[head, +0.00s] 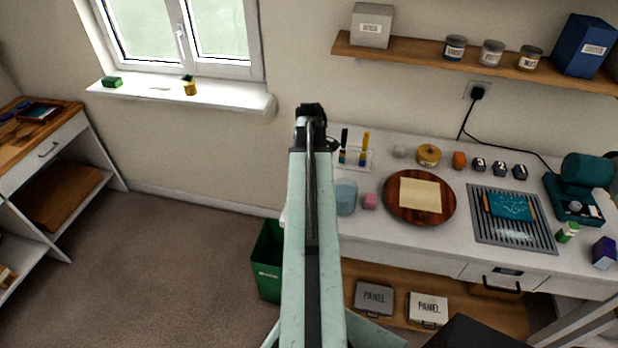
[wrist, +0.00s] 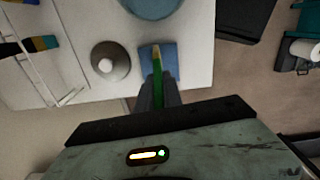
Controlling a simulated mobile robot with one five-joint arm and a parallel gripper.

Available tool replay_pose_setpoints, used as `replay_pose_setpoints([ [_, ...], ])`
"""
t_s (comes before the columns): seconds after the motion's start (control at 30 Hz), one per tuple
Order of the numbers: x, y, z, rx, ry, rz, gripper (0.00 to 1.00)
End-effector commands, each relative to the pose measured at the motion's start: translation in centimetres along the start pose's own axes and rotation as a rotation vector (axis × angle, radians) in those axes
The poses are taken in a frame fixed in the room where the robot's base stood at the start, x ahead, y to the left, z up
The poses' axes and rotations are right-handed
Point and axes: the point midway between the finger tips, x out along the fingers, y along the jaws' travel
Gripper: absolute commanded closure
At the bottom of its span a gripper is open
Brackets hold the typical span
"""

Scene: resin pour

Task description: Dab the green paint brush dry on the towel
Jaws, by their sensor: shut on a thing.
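My gripper (wrist: 158,92) is shut on the green paint brush (wrist: 157,66), which shows in the wrist view as a narrow green handle with a paler tip pointing away from the jaws. The blue towel (wrist: 170,51) lies folded on the white worktop, and the brush tip is over it in the picture. I cannot tell whether the tip touches the cloth. In the head view my arm's dark end (head: 311,112) hides the jaws, the brush and the towel.
A brush rack (head: 353,158) with dark and yellow brushes stands near my arm. A round grey holder (wrist: 111,62) sits beside the towel. A green bin (head: 268,262) stands below.

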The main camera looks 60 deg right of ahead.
Motion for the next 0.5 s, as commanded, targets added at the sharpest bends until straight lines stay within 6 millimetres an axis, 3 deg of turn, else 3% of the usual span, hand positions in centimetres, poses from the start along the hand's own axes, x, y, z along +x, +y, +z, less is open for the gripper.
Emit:
replay_pose_setpoints([
  [0.5, -0.43, -0.07, 0.06, 0.001, 0.000, -0.002, 1.00],
])
